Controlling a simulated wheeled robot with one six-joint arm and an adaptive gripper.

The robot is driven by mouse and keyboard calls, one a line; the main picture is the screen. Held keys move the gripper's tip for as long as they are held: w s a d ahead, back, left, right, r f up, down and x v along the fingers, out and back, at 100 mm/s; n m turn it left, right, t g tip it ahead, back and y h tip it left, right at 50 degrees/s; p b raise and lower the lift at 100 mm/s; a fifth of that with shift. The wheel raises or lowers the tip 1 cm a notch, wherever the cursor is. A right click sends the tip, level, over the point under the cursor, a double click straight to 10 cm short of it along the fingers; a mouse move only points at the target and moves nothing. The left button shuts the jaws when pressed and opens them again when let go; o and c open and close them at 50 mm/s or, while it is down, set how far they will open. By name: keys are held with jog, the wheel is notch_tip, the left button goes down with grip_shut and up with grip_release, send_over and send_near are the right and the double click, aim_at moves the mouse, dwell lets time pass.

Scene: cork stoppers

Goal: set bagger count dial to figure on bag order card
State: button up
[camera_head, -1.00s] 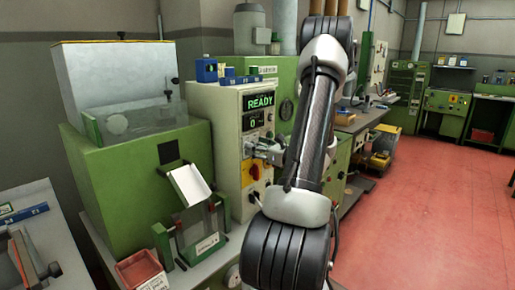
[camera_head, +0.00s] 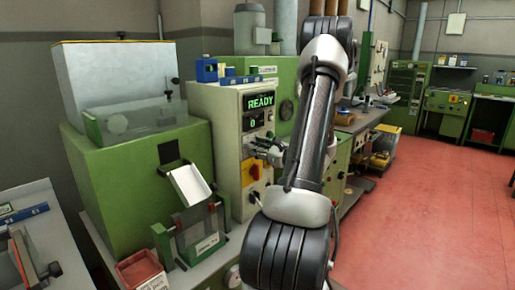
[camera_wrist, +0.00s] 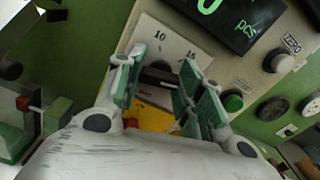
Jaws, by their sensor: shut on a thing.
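The count dial is a black knob (camera_wrist: 160,76) on a pale scale plate (camera_wrist: 178,42) printed 10 and 15. It sits on the bagger's cream front panel (camera_head: 229,125). My gripper (camera_wrist: 163,62) is shut on the knob, one green-padded finger on each side. In the head view my gripper (camera_head: 266,150) is at the panel, partly hidden by my arm. The display (camera_head: 259,108) reads READY and 0; the wrist view shows its lower part (camera_wrist: 225,15) with "pcs". The knob's pointer is not clear. I cannot make out a readable bag order card.
A yellow plate with a red switch (camera_head: 253,171) lies just below the dial. A button marked ZERO (camera_wrist: 279,63), a green button (camera_wrist: 233,102) and black knobs are right of it. A green machine with a chute (camera_head: 190,185) stands left. Red floor is open at right.

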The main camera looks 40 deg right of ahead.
jog(key=n, duration=0.5)
jog(key=shift+n, duration=0.3)
jog(key=n, duration=0.5)
jog(key=shift+f, duration=0.1)
jog(key=shift+n, duration=5.2)
jog(key=shift+f, duration=0.1)
jog(key=o, duration=1)
